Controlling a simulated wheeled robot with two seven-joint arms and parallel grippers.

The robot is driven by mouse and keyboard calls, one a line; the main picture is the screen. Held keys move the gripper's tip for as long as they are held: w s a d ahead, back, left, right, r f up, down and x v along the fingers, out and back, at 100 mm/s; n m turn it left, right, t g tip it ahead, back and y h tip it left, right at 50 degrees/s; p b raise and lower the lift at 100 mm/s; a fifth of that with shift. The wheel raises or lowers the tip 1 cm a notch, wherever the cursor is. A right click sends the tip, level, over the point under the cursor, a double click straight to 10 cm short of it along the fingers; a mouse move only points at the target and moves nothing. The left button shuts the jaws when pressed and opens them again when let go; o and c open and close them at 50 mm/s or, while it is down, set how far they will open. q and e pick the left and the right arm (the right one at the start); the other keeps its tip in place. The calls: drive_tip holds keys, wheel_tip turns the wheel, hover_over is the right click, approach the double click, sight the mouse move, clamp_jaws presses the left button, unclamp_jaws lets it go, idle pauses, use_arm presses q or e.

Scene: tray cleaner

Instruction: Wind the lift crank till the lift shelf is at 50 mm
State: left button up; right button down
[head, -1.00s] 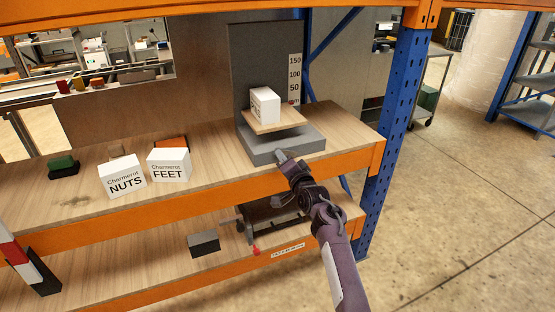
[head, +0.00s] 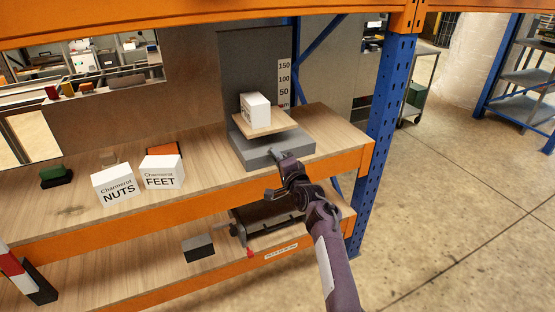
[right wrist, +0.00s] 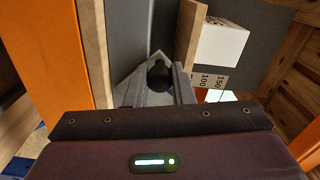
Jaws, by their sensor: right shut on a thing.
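The lift shelf (head: 262,122) is a thin wooden board above a grey base (head: 262,152), with a white box (head: 256,107) on it. The scale (head: 284,85) behind it shows 50, 100 and 150. The board is low by the scale, around or below 50; I cannot read its exact height. My right gripper (head: 284,160) is at the front of the base. In the right wrist view its fingers (right wrist: 157,88) are shut on a dark round knob (right wrist: 158,74), the crank handle. The rest of the crank is hidden. My left gripper is out of view.
White boxes marked NUTS (head: 114,186) and FEET (head: 161,173) stand left on the same wooden deck. An orange beam (head: 340,160) runs along its front edge, and a blue upright (head: 388,115) stands at right. A dark block (head: 198,247) sits on the lower deck.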

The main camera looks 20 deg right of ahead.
drive_tip(key=shift+w+d+r, duration=0.1)
drive_tip(key=shift+d+r, duration=0.05)
drive_tip(key=shift+r, duration=0.3)
drive_tip(key=c, duration=1.4)
unclamp_jaws()
drive_tip(key=shift+o, duration=0.7)
drive_tip(key=shift+f, duration=0.25)
drive_tip(key=s, duration=0.8)
drive_tip(key=shift+w+d, duration=0.1)
drive_tip(key=shift+d, duration=0.05)
